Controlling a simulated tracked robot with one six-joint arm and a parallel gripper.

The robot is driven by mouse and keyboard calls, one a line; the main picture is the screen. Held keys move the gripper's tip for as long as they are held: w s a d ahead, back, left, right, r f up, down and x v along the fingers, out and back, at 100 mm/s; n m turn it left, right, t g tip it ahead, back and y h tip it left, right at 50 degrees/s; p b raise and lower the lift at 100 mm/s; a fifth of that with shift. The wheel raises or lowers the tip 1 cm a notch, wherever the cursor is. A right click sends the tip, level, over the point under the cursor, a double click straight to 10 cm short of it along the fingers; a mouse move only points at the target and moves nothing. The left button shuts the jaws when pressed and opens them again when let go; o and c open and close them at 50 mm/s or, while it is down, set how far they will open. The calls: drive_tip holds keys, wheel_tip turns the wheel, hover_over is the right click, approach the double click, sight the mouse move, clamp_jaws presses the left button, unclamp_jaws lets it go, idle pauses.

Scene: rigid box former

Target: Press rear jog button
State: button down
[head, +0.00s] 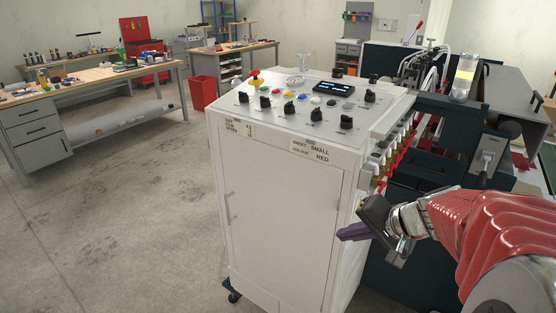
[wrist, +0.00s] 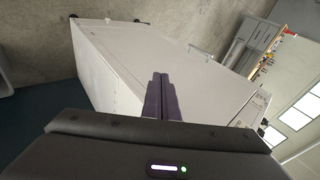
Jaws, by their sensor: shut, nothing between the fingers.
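The white control cabinet (head: 281,222) stands in front of me. Its sloped top panel (head: 285,97) carries several round buttons, black knobs, a small lit display (head: 334,88) and a red mushroom button on a yellow base (head: 255,77). Which button is the rear jog button cannot be told; the labels there are too small to read. My gripper (head: 342,235) is shut and empty, low in front of the cabinet's right side, well below the panel. In the wrist view its dark fingers (wrist: 161,98) lie together, with the cabinet (wrist: 160,62) tilted behind them.
Brass fittings and red lines (head: 391,155) run along the cabinet's right side. A dark machine (head: 425,160) stands right of it, behind my arm. A workbench (head: 95,85) and a red bin (head: 202,93) are at the back left. The floor on the left is clear.

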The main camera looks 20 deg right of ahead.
drive_tip(key=d+f+m+t+h, duration=0.1)
drive_tip(key=d+m, duration=0.2)
drive_tip(key=d, duration=0.6)
drive_tip(key=s+d+m+t+h, duration=0.1)
drive_tip(key=d+m+t, duration=0.1)
drive_tip(key=d, duration=0.7)
drive_tip(key=shift+f+m+h, duration=0.35)
drive_tip(key=shift+m+h, duration=0.05)
drive_tip(key=shift+w+a, duration=0.1)
drive_tip(key=w+a, duration=0.5)
drive_tip(key=w, duration=0.1)
drive_tip(key=shift+w, duration=0.4)
drive_tip(key=shift+a, duration=0.15)
idle(0.6)
drive_tip(key=shift+w+a, duration=0.25)
drive_tip(key=shift+w, duration=0.05)
drive_tip(key=shift+w+a, duration=0.25)
drive_tip(key=shift+w, duration=0.1)
idle(1.1)
drive_tip(key=shift+s+d, duration=0.55)
drive_tip(key=shift+s, duration=0.15)
